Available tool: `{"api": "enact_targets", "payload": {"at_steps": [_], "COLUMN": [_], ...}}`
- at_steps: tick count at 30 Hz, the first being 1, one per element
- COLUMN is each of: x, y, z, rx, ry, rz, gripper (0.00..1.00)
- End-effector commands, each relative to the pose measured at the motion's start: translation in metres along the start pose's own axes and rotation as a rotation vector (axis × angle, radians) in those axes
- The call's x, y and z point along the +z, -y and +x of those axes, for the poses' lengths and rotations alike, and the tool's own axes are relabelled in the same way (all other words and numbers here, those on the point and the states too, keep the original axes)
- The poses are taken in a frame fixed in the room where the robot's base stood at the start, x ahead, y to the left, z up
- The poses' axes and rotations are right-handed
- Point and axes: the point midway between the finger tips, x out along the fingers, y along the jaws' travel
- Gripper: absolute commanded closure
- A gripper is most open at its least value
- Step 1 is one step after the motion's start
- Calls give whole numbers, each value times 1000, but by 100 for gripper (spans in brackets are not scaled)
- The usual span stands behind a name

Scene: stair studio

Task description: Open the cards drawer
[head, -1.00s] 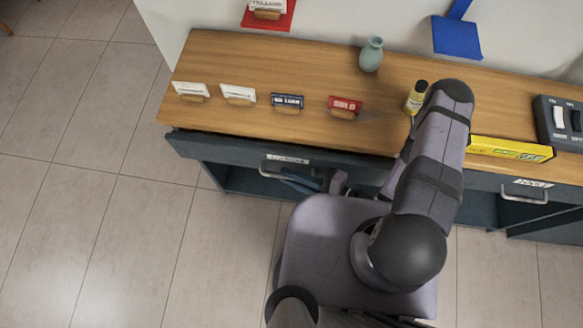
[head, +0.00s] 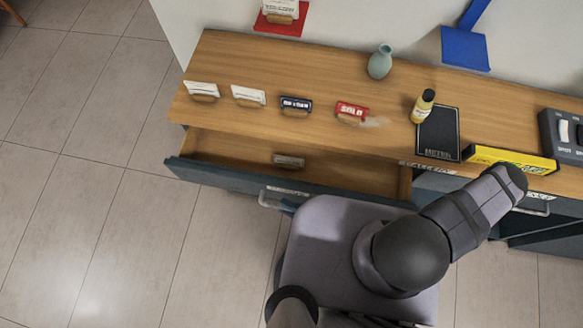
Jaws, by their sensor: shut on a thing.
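The dark blue-grey drawer (head: 225,179) under the left part of the wooden counter stands pulled out, with its wooden inside showing. Its front carries a white label, too small to read surely, and a metal handle (head: 265,199). A small card holder (head: 288,161) lies inside near the middle. My gripper (head: 286,206) is at the handle and shut on it. Only a bit of its fingertips shows; the rest is hidden behind my own body.
On the counter (head: 330,70) stand several card holders, a SOLD sign (head: 352,112), a green vase (head: 380,62), a yellow bottle (head: 423,106), a black pad (head: 438,135) and a yellow box (head: 510,160). The tiled floor (head: 80,200) at left is clear.

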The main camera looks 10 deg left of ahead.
Motion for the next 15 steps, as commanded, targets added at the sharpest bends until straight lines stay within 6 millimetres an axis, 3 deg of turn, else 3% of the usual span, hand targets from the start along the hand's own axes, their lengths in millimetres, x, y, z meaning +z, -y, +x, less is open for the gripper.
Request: {"api": "enact_targets", "payload": {"at_steps": [12, 13, 15], "x": [-3, -3, -2], "y": [-3, -3, -3], "z": [-1, -1, -1], "rx": [5, 5, 4], "ry": [-10, -10, -8], "rz": [-7, -7, -6], "gripper": [100, 84, 83]}}
